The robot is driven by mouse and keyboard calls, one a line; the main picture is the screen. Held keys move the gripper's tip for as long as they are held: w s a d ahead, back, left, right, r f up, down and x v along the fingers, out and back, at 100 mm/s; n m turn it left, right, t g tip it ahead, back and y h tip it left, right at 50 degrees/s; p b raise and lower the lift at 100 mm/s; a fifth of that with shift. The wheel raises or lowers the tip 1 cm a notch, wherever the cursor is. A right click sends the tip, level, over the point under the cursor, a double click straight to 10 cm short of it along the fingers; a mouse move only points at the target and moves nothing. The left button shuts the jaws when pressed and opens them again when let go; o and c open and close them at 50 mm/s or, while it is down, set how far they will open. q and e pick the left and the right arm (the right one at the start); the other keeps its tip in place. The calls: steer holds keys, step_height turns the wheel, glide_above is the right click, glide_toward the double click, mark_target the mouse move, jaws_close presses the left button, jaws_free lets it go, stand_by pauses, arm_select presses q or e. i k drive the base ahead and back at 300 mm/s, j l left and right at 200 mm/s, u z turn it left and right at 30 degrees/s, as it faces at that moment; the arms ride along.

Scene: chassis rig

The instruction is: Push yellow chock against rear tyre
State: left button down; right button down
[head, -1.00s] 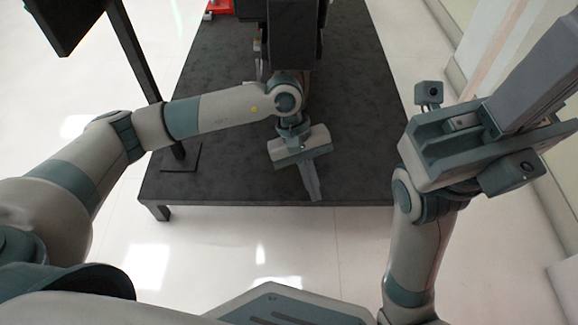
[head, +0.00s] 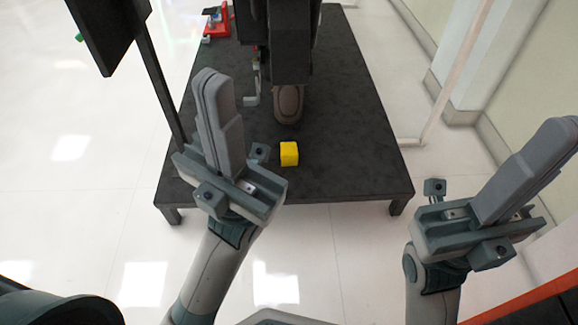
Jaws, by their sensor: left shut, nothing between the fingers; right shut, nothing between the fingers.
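The yellow chock (head: 289,154) sits on the dark table (head: 345,165), just on the near side of the rear tyre (head: 288,104). A strip of dark tabletop shows between chock and tyre, so they look apart. The tyre hangs under the near end of the dark chassis (head: 290,50). My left gripper (head: 208,82) is shut and empty, raised to the left of the chock with its fingers pointing up the picture. My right gripper (head: 562,132) is shut and empty, off to the right beyond the table edge.
A black panel (head: 108,32) on a post stands at the table's left side. A red item (head: 217,24) lies at the far left of the table. A small grey bracket (head: 252,98) is left of the tyre. The table right of the chock is clear.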

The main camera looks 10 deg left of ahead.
mark_target(289, 153)
steer(key=i+j+u, duration=0.1)
steer(key=j, duration=0.7)
steer(key=i+j+u, duration=0.15)
steer(key=j, duration=0.2)
steer(key=i+j, duration=0.1)
steer(key=j, duration=0.3)
steer(key=i+j+u, duration=0.15)
steer(key=j, duration=0.25)
